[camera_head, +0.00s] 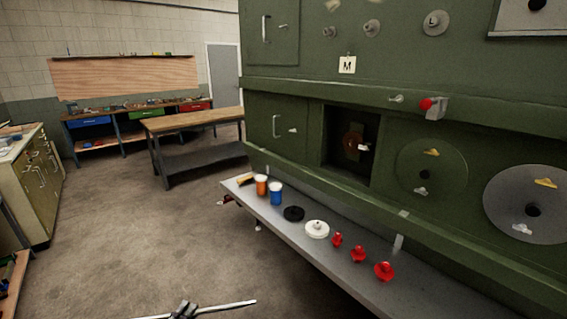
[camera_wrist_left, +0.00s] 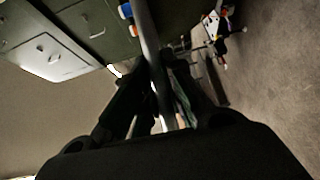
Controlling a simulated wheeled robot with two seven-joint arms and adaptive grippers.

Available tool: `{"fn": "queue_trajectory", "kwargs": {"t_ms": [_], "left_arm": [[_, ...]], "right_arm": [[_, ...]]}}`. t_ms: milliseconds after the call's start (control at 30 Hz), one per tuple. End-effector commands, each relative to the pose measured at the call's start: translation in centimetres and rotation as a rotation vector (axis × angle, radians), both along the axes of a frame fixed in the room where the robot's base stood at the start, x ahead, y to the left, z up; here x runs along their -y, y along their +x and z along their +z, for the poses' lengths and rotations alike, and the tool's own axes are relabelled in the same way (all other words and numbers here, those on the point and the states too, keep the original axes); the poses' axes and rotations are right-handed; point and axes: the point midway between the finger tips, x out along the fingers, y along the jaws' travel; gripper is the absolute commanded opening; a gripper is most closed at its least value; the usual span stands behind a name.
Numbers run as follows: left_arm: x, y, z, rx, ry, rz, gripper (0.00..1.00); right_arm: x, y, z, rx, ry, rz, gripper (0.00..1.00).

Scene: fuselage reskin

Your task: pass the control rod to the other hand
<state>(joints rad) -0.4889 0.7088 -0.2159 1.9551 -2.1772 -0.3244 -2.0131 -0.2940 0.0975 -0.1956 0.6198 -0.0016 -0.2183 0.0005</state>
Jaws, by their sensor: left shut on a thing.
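The control rod (camera_head: 225,306) is a long, thin, pale grey bar at the bottom edge of the head view, nearly level with its right end slightly raised. My left gripper (camera_head: 183,310) is around the rod near the bottom edge, with most of it cut off by the frame. In the left wrist view the rod (camera_wrist_left: 146,35) runs up from between the dark fingers of my left gripper (camera_wrist_left: 157,95), which is shut on it. The rod is in the air, apart from the shelf. My right gripper does not show clearly in either view.
A grey shelf (camera_head: 335,262) below the green panel (camera_head: 285,88) holds orange (camera_head: 261,185) and blue (camera_head: 276,193) cups, a black disc (camera_head: 293,213), a white disc (camera_head: 317,229) and red knobs (camera_head: 358,254). A wooden-topped bench (camera_head: 190,120) stands behind.

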Motion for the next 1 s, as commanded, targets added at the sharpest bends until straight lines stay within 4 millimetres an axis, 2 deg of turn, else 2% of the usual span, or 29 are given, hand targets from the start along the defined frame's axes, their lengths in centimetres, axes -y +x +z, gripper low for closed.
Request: {"fn": "queue_trajectory", "kwargs": {"t_ms": [1000], "left_arm": [[3.2, -0.1, -0.1, 0.001, -0.003, 0.154, 0.00]], "right_arm": [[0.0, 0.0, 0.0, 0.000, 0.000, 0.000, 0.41]]}}
